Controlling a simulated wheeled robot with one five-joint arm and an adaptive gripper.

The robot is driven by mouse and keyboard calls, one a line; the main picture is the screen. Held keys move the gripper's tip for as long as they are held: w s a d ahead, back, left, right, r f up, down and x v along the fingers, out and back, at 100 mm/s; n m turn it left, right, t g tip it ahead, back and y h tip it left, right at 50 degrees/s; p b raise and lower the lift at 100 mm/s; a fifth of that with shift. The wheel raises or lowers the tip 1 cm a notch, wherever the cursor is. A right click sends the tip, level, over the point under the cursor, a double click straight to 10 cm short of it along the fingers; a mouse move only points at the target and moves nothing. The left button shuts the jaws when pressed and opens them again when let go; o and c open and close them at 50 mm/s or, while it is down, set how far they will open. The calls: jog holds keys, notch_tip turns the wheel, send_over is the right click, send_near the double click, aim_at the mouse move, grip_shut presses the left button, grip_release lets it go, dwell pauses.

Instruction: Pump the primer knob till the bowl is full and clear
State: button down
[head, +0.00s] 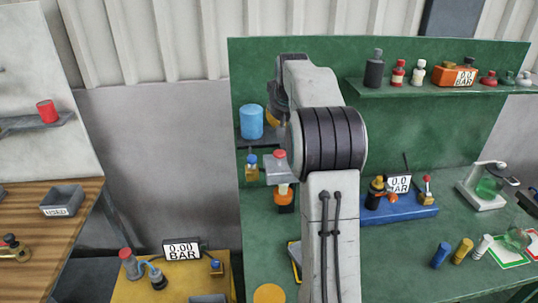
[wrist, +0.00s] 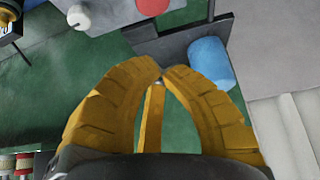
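A red knob (head: 280,154) sits on top of a pale grey filter-like block (head: 277,170) on the green panel, just left of my arm in the head view. An orange bowl-like part (head: 285,190) hangs below the block, with a dark lower end. My arm hides its right side, and I cannot tell how full or clear it is. In the wrist view a red round part (wrist: 152,6), seemingly that knob, is cut by the top edge, beside a grey block with a white round part (wrist: 78,18). My gripper (wrist: 163,73) has its yellow fingertips together, empty, apart from the red part.
A blue cylinder (head: 251,121) stands on a dark shelf near my gripper; it also shows in the wrist view (wrist: 210,62). A small yellow-and-blue bottle (head: 252,168) stands left of the block. A blue gauge rig (head: 405,214) and glassware (head: 488,187) occupy the bench at right.

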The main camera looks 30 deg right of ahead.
aim_at(277, 150)
jog(key=r, duration=0.1)
jog(key=w+r, duration=0.1)
jog(key=shift+w+a+r+t, duration=0.2)
jog(key=shift+a+r+t, duration=0.2)
jog(key=shift+f, duration=0.2)
jog(key=shift+f+b, duration=0.9)
jog(key=shift+f, duration=0.3)
notch_tip(277, 150, down, 4)
jog(key=b, duration=0.5)
jog(key=shift+f+b, duration=0.5)
jog(key=shift+f, duration=0.55)
jog(key=shift+f, duration=0.15)
jog(key=shift+f+b, duration=0.25)
jog(key=shift+b, duration=0.05)
